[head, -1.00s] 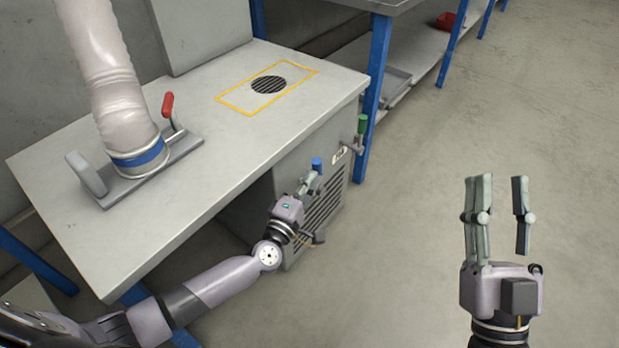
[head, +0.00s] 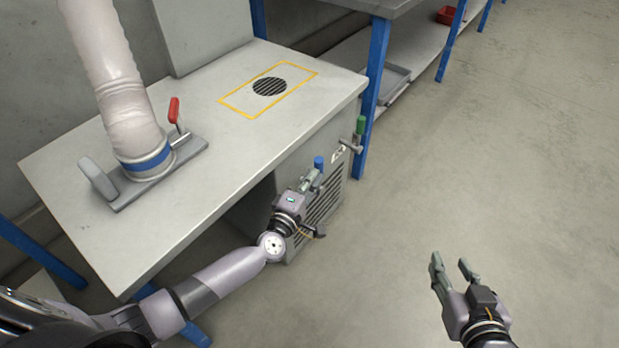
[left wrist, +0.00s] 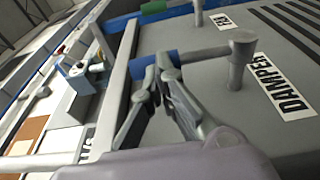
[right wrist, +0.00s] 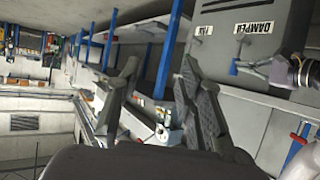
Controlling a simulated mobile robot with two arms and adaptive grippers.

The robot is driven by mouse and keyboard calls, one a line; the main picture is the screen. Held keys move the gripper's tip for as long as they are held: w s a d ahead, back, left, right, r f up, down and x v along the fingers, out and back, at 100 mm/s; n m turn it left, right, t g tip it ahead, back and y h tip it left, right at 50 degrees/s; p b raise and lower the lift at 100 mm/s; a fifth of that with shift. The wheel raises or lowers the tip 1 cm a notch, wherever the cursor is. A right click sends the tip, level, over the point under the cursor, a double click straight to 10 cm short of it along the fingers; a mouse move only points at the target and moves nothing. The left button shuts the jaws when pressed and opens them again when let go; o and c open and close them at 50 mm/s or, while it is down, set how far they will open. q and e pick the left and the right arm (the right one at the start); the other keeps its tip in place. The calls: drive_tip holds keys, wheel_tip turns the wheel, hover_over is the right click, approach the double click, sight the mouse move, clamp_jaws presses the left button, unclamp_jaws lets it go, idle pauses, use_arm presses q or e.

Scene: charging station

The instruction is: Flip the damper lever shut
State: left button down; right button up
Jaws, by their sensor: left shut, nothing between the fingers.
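The damper lever is a grey arm with a blue grip (head: 318,162) on the front of the grey cabinet under the bench. In the left wrist view its blue grip (left wrist: 143,66) sticks out left from the grey pivot post (left wrist: 238,62), beside the DAMPER label (left wrist: 287,92). My left gripper (head: 313,178) is shut and empty, its fingertips right at the blue grip. In the left wrist view the fingertips (left wrist: 158,75) overlap the grip; I cannot tell whether they touch. My right gripper (head: 452,262) is open and empty above the floor, away from the cabinet.
A second lever with a green grip (head: 360,126) sits farther along the cabinet front. On the bench (head: 215,185) stand a hose (head: 122,95) on a grey base with a red handle (head: 174,110), and a round vent (head: 269,86) inside a yellow outline. The floor at right is clear.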

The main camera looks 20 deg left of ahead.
use_arm(q)
drive_tip(key=shift+w+r+p, duration=0.1)
drive_tip(key=shift+w+p, duration=0.05)
drive_tip(key=shift+p, duration=0.6)
use_arm(e)
drive_tip(key=s+d+f+g+h, duration=0.1)
drive_tip(key=s+d+f+g, duration=0.1)
drive_tip(key=s+f+g, duration=0.2)
drive_tip(key=s+f, duration=0.1)
drive_tip(key=s, duration=0.1)
drive_tip(key=shift+s+d+f+g, duration=0.3)
drive_tip(key=shift+s+f+g, duration=0.05)
drive_tip(key=shift+f+g, duration=0.05)
use_arm(q)
drive_tip(key=shift+d, duration=0.1)
